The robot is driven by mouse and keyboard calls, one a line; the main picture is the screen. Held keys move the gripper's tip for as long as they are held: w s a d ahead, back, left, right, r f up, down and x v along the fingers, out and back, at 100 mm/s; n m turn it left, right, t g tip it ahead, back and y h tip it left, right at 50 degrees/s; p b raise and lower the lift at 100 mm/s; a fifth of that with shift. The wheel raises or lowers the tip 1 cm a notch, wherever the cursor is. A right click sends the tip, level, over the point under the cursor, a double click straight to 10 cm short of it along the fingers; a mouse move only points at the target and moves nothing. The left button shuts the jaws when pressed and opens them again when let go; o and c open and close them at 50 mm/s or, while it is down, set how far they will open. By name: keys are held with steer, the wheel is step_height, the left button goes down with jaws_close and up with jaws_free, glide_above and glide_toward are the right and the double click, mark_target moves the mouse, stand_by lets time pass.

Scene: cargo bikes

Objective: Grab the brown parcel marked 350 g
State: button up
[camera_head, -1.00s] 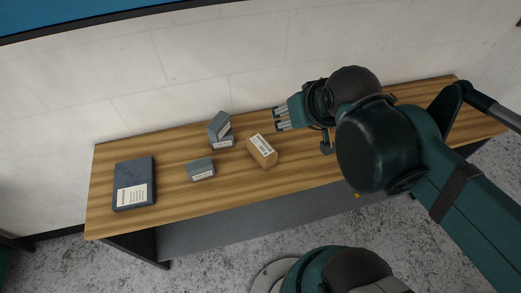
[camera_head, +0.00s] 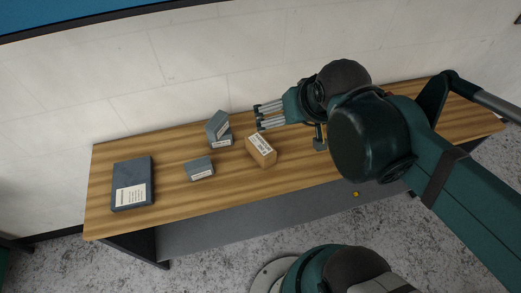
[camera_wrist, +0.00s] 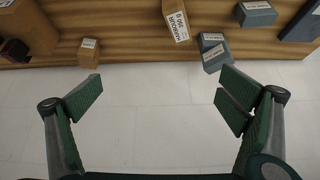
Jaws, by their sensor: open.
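The brown parcel (camera_head: 266,159) lies near the middle of the wooden table, with a white label on top. It also shows at the top edge of the wrist view (camera_wrist: 182,35), partly cut off, with print that appears to read "350 g". My gripper (camera_head: 258,116) is above the back part of the table, just behind the parcel and apart from it. In the wrist view its fingers (camera_wrist: 160,97) are spread wide with nothing between them.
Two stacked grey boxes (camera_head: 219,134) and a grey box (camera_head: 199,165) stand left of the parcel. A large dark flat box (camera_head: 128,175) lies at the table's left end. A small brown box (camera_wrist: 88,52) shows in the wrist view. A wall stands behind the table.

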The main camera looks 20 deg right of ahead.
steer(key=w+f+m, duration=0.1)
steer(key=m+g+h+b, duration=0.3)
steer(key=m+g+h, duration=0.15)
steer(key=m, duration=0.65)
glide_above(259, 145)
steer(key=a, duration=0.2)
steer(key=shift+g+y, duration=0.25)
steer(key=shift+y, duration=0.1)
steer(key=f, duration=1.8)
steer(key=shift+s+d, duration=0.2)
steer(key=shift+s, duration=0.1)
steer(key=shift+w+a+f+m, duration=0.1)
steer(key=shift+a+f+m, duration=0.2)
steer(key=shift+f+m, duration=0.35)
steer(key=shift+f, duration=0.1)
steer(key=shift+d+f, duration=0.1)
steer(key=shift+x, duration=1.2)
steer(key=shift+s+b+x, duration=0.2)
steer(key=shift+b+x, duration=0.25)
steer(key=shift+x, duration=2.1)
